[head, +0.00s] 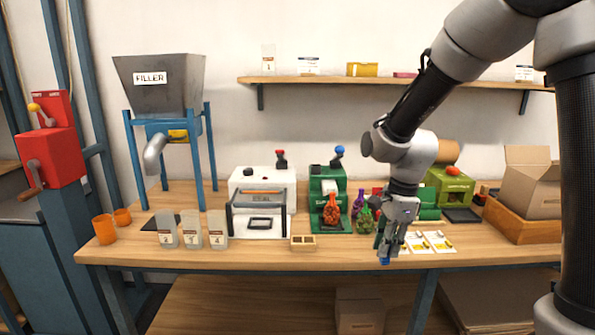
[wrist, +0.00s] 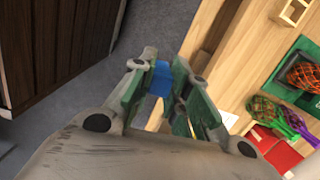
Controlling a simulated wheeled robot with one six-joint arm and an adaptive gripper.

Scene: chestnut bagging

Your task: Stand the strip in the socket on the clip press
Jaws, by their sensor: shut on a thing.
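My gripper (head: 386,255) points down at the front edge of the table, right of the middle. It is shut on a small blue piece, the strip (wrist: 160,78), which shows between the fingertips in the wrist view; only its blue end (head: 384,261) shows in the head view. The green press with a blue knob (head: 328,186), which looks like the clip press, stands on the table to the left of and behind my gripper. A filled orange-red net bag (head: 331,209) is at its front. I cannot make out its socket.
A beige two-hole block (head: 303,242) lies near the front edge. Purple (head: 359,203) and green (head: 366,221) net bags are close behind my gripper, with white cards (head: 438,241) to its right. A white sealer (head: 262,200) and several clear bags (head: 217,230) stand left.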

